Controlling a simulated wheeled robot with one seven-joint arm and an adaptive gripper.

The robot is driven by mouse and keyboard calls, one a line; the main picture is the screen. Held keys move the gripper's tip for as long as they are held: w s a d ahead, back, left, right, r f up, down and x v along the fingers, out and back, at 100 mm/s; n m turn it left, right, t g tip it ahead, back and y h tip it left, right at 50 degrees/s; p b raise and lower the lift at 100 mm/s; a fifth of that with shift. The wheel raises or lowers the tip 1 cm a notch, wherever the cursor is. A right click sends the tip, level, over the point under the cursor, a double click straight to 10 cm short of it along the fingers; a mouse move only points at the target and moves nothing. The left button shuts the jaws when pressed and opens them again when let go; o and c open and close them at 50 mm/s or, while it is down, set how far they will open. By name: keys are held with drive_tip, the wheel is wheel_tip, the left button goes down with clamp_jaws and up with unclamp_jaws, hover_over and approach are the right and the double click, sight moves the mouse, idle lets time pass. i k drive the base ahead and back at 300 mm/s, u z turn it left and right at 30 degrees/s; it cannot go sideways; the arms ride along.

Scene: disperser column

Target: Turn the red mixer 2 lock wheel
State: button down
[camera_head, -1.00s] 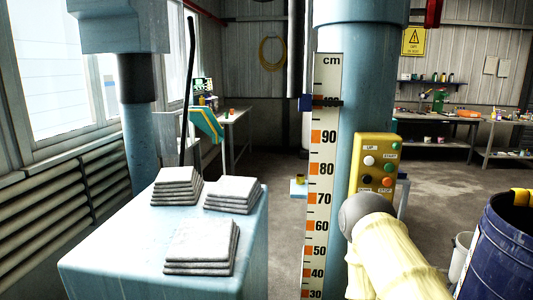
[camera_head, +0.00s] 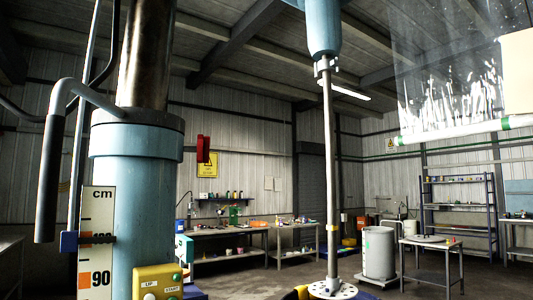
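A mixer shaft (camera_head: 330,170) hangs from a blue head (camera_head: 322,30) right of the column and ends in a pale perforated disc (camera_head: 333,290). My gripper is not in view.
A yellow button box (camera_head: 157,283) and a cm scale (camera_head: 97,245) sit on the column. A grey bent handle (camera_head: 50,175) stands out left. A clear sheet with a roller (camera_head: 455,133) hangs at upper right. Workbenches (camera_head: 230,235) stand behind.

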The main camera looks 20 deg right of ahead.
sight(202, 148)
drive_tip(key=z, duration=1.8)
drive_tip(key=i, duration=1.45)
drive_tip(key=u, duration=2.15)
